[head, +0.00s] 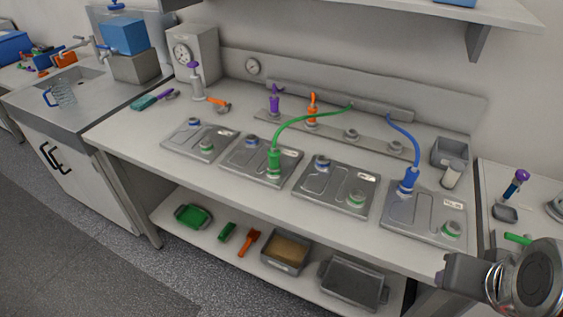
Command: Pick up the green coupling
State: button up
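The green coupling (274,163) stands upright on a green-ringed port of the second metal plate from the left. A green hose (310,117) arches from its top to the rail at the back of the bench. The end of my arm shows in the lower right corner, with what looks like my gripper (458,272) as a grey block. It is well to the right of and nearer than the green coupling, apart from it. Its fingers cannot be made out, and nothing is seen held.
A blue coupling (409,180) with a blue hose (405,130) stands on the rightmost plate. Purple (274,102) and orange (312,107) fittings stand on the rear strip. A shelf overhangs the back. A grey bin (450,151) sits at the right end. The bench's front edge is clear.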

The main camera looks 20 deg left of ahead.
aim_at(273, 154)
jog(key=k, duration=1.25)
jog(key=u, duration=0.4)
jog(key=i, duration=0.85)
jog(key=u, duration=0.95)
jog(key=i, duration=0.7)
jog(key=u, duration=0.6)
jog(key=i, duration=0.55)
jog(key=u, duration=0.25)
